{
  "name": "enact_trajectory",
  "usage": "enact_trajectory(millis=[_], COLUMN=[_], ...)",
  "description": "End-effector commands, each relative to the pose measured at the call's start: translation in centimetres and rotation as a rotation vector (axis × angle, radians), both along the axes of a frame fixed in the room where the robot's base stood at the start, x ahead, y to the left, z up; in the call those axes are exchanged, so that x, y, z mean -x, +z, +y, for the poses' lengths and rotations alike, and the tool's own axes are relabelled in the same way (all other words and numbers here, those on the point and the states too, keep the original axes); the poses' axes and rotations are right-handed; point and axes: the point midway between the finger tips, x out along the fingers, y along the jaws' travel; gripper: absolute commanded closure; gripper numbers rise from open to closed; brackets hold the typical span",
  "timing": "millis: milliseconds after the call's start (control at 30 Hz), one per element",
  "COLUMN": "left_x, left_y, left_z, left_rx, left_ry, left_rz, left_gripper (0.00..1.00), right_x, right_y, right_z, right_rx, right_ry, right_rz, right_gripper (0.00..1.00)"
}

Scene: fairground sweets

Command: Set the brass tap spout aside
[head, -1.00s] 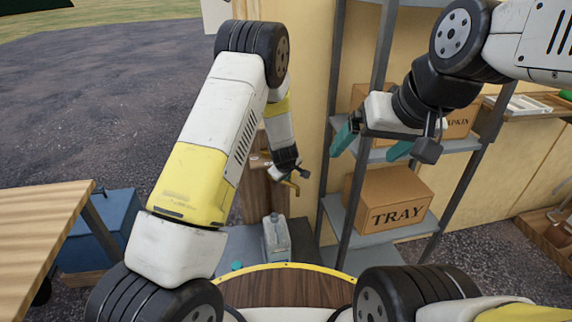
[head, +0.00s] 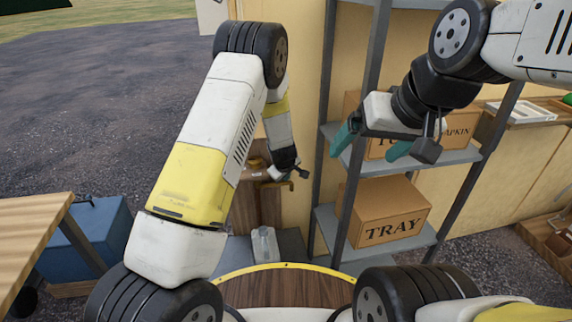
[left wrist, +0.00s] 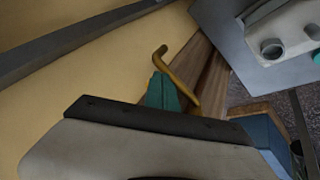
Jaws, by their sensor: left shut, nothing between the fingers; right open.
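The brass tap spout (left wrist: 178,78) is a bent brass rod in the left wrist view, in front of a wooden post and a cream wall. My left gripper (left wrist: 162,90) has its teal fingers shut, with nothing between them. They lie right beside the spout in that view; I cannot tell whether they touch it. In the head view my left gripper (head: 283,172) is by the wooden post, and only a little brass (head: 290,182) shows there. My right gripper (head: 370,146) is open and empty, in front of the shelf.
A grey metal rack (head: 374,159) holds cardboard boxes, one marked TRAY (head: 388,212). A pale grey canister (head: 264,244) stands low below my left gripper. A wooden table (head: 28,240) and a blue box (head: 98,238) are at left. Open paved ground lies behind them.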

Motion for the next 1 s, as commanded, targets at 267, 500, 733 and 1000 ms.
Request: enact_trajectory(millis=[267,500,733,1000], left_x=[-0.11,-0.27,-0.42,-0.43], left_y=[0.07,0.13,0.22,0.5], left_z=[0.1,0.19,0.27,0.63], left_rx=[0.0,-0.001,-0.002,-0.002], left_ry=[0.0,0.001,0.003,0.003], left_rz=[-0.003,-0.006,-0.011,-0.009], left_gripper=[1.0,1.0,1.0,1.0], right_x=[0.0,0.0,0.0,0.0], right_y=[0.0,0.0,0.0,0.0], right_z=[0.0,0.0,0.0,0.0], right_rx=[0.0,0.0,0.0,0.0], right_ry=[0.0,0.0,0.0,0.0], right_rz=[0.0,0.0,0.0,0.0], right_gripper=[0.09,0.09,0.09,0.09])
